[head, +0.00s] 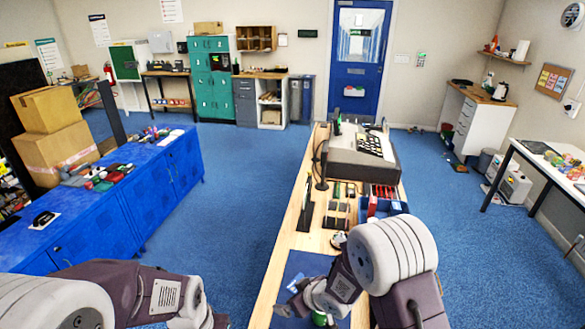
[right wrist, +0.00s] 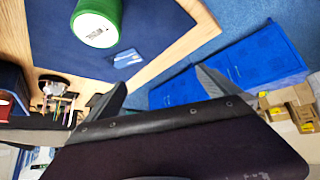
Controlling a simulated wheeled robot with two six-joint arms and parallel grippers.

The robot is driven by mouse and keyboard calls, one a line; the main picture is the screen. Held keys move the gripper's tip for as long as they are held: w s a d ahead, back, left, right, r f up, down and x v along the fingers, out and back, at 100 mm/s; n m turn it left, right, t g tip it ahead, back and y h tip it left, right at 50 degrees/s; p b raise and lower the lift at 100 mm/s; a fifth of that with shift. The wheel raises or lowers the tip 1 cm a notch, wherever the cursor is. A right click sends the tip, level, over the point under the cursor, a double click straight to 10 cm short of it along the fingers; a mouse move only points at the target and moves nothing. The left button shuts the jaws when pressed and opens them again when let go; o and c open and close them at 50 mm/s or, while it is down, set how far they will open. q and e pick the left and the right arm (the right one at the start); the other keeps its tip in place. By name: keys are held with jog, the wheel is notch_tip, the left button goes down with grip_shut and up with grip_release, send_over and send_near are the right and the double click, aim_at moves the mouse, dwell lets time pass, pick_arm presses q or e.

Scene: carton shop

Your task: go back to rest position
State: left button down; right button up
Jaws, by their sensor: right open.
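My right arm reaches over the wooden counter (head: 283,225) in the head view. My right gripper (head: 300,303) is low over the dark blue mat (head: 308,264), partly hidden by its own wrist. In the right wrist view its two fingers (right wrist: 158,88) stand wide apart with nothing between them. A green and white cylinder (right wrist: 97,22) and a small blue card (right wrist: 127,58) lie beyond the fingers on the mat, apart from them. My left arm comes in at the bottom left of the head view; its fingers are not visible.
A grey till (head: 355,160) stands farther up the counter, with pen holders and red and blue trays before it. A blue cabinet (head: 135,195) with small goods and cartons (head: 55,140) is at the left. Open blue carpet (head: 235,180) lies between.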

jog(key=shift+m+h, duration=0.8)
jog(key=shift+m, duration=0.1)
jog(key=d, duration=0.2)
jog(key=d+r, duration=0.1)
jog(key=d, duration=0.4)
jog(key=shift+w+d+r, duration=0.2)
jog(key=shift+w+r, duration=0.05)
jog(key=shift+r, duration=0.15)
jog(key=d, duration=0.1)
jog(key=s+d+r+m, duration=0.1)
jog(key=shift+d+r+h, duration=0.1)
jog(key=shift+d+h, duration=0.3)
jog(key=s+d+r+m+g+h, duration=0.1)
jog(key=s+d+r+m+g, duration=0.2)
jog(key=s, duration=0.4)
jog(key=s+d+r+m+h, duration=0.1)
jog(key=s+d+r+m, duration=0.15)
jog(key=s+d, duration=0.4)
pick_arm(q)
notch_tip(320, 180, down, 8)
jog(key=b, duration=0.7)
jog(key=shift+w+d+r, duration=0.2)
jog(key=shift+d+r, duration=0.05)
jog(key=shift+d, duration=0.15)
pick_arm(e)
jog(key=s+a+f+g, duration=0.1)
jog(key=s+f+g, duration=0.1)
jog(key=f, duration=0.7)
jog(key=shift+s+a, duration=0.35)
jog(key=shift+s, duration=0.35)
